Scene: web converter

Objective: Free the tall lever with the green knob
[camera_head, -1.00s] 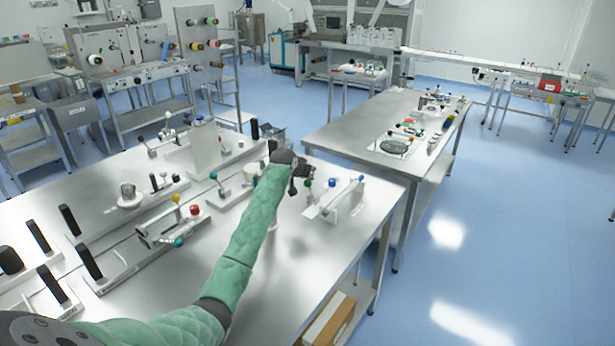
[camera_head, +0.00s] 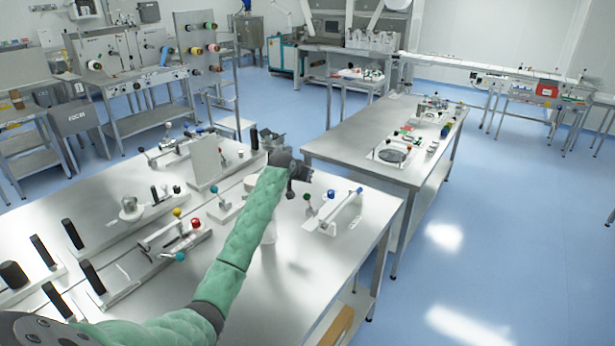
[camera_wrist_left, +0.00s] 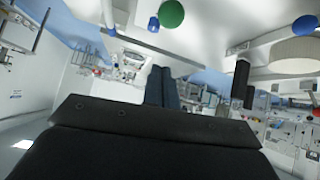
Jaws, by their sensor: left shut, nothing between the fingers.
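The green knob (camera_head: 307,197) tops a lever on the white fixture (camera_head: 345,217) near the right edge of the near table. A blue knob (camera_head: 331,194) stands just right of it, and another blue knob (camera_head: 360,191) sits at the fixture's far end. My left gripper (camera_head: 306,174) is above the green knob in the head view, shut and empty. In the left wrist view the shut fingers (camera_wrist_left: 162,86) point away, and the green knob (camera_wrist_left: 171,14) is above them in the picture, apart from them. The blue knob (camera_wrist_left: 305,23) is to the right there. My right gripper is out of view.
Other fixtures with yellow (camera_head: 177,212), red (camera_head: 195,223) and teal (camera_head: 180,257) knobs stand left of my arm. An upright pale plate (camera_head: 206,162) stands behind them. The table's right front surface (camera_head: 330,260) is clear. A second table (camera_head: 350,135) stands behind.

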